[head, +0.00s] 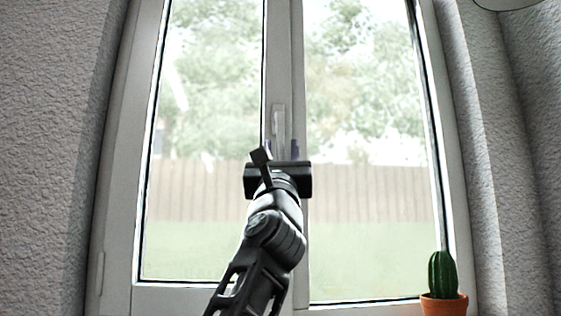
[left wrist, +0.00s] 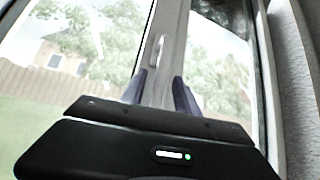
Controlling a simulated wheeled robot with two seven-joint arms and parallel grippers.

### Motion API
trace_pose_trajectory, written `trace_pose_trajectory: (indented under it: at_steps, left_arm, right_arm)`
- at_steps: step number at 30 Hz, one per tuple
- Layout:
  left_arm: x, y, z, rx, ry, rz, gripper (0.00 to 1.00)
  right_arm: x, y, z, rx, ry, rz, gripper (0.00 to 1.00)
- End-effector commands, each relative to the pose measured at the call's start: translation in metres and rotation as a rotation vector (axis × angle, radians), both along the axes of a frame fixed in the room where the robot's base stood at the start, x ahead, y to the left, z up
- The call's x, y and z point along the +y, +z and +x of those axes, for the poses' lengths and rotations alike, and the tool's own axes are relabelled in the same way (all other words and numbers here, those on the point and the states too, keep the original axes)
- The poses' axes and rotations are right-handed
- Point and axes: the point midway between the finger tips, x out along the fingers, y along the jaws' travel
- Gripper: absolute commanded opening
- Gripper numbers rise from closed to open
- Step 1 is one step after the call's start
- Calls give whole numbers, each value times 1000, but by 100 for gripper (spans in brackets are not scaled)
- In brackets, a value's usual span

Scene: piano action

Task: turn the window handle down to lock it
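The window handle (head: 278,119) is a slim pale bar on the middle upright of the white window frame. It stands roughly upright in line with that frame, and my gripper is close to its lower end in the head view. The handle also shows in the left wrist view (left wrist: 156,49), beyond the fingertips. My left gripper (head: 281,149) is just below the handle in the head view. Its two dark bluish fingers are apart with nothing between them, as the left wrist view (left wrist: 160,82) also shows. The gripper appears clear of the handle. My right gripper is not in view.
The double window (head: 285,240) has two glass panes, both looking shut, with a fence and trees outside. A cactus in an orange pot (head: 443,304) stands at the lower right. Rough grey walls (head: 50,120) flank the window. The space before the panes is otherwise clear.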

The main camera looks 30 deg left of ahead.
Motion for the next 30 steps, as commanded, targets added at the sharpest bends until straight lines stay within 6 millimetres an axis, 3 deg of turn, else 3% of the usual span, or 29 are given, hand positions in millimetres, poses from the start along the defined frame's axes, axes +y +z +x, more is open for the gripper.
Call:
trace_pose_trajectory:
  at_steps: [11, 13, 30]
  left_arm:
    - [-16, -43, -32, -3, -3, 1, 37]
    - [-18, -37, -36, 0, 0, 3, 37]
    - [-24, -53, -47, 0, -1, 0, 37]
  right_arm:
    - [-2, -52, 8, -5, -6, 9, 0]
    - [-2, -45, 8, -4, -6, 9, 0]
    - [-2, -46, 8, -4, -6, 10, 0]
